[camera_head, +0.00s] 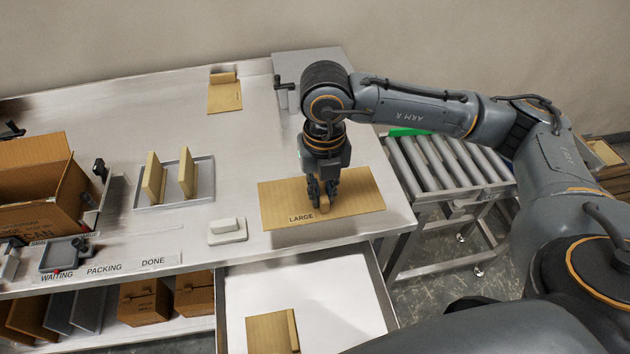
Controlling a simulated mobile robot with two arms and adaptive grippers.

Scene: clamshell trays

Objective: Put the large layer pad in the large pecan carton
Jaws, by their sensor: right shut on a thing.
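The large layer pad (358,194) is a flat tan cardboard sheet marked LARGE, on or just above the right part of the metal table. My right gripper (323,207) points down over its middle and is shut on the pad's small raised grip, which the fingers partly hide. An open brown carton (40,215) stands at the left edge of the table, its flaps up and partly cut off by the frame. Its print is too small to read surely, so I cannot confirm it is the large pecan carton. My left gripper is not in view.
A grey tray (172,203) with two upright tan pieces and a white block (227,231) lie between carton and pad. A smaller pad (225,96) lies at the back. An open drawer (330,275) holds another pad (266,333). A roller conveyor (440,165) is at right.

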